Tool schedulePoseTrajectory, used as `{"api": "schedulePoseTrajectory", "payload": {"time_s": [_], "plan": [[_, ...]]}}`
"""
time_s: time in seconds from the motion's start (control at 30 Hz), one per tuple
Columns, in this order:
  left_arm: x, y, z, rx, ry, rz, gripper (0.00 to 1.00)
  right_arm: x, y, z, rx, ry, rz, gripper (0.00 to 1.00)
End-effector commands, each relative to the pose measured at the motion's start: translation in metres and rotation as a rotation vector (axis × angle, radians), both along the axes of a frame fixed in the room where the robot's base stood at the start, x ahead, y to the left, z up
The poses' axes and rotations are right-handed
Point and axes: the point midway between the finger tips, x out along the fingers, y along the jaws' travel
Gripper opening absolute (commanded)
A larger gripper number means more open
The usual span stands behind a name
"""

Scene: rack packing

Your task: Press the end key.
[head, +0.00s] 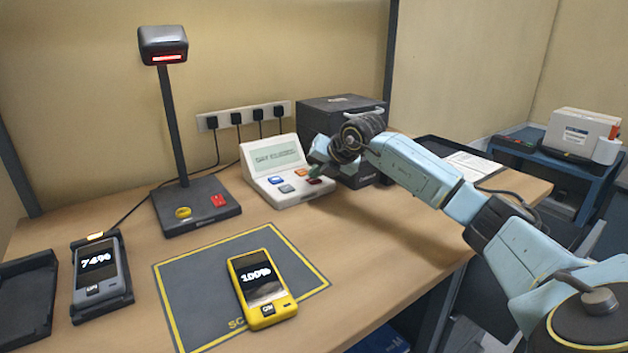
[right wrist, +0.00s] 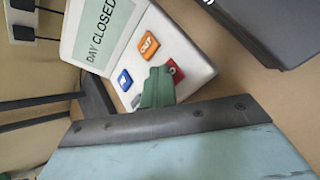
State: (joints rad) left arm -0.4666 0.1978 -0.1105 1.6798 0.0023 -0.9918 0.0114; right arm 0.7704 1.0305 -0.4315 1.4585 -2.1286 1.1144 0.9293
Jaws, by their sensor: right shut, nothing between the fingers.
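The white key terminal (head: 285,192) stands at the back of the desk. Its screen reads "DAY CLOSED" in the right wrist view (right wrist: 98,32). It has a blue key (right wrist: 124,80), an orange key marked OUT (right wrist: 149,46), a grey key and a red key (right wrist: 177,70). No key label reading "end" is legible. My right gripper (head: 318,171) is shut and empty, its green fingertips (right wrist: 160,86) right at the red key and partly covering it. I cannot tell whether they touch it. My left gripper is out of view.
A dark box (head: 342,110) stands right behind the terminal. A scanner post (head: 172,125) is to its left. A yellow handheld (head: 262,285) lies on the mat (head: 185,285); a grey handheld (head: 97,268) sits in a cradle. Desk front right of the mat is clear.

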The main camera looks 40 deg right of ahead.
Motion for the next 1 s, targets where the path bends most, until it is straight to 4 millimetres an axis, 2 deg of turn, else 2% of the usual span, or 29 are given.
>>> {"api": "schedulePoseTrajectory", "payload": {"time_s": [0.27,0.6,1.0], "plan": [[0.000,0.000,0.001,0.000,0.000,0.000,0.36,0.000,0.000,-0.001,0.001,0.004,0.001,0.00],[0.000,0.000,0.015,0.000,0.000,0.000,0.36,0.000,0.000,0.015,0.001,0.002,0.001,0.00],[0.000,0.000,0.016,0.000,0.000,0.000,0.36,0.000,0.000,0.018,0.000,0.001,0.000,0.00]]}}
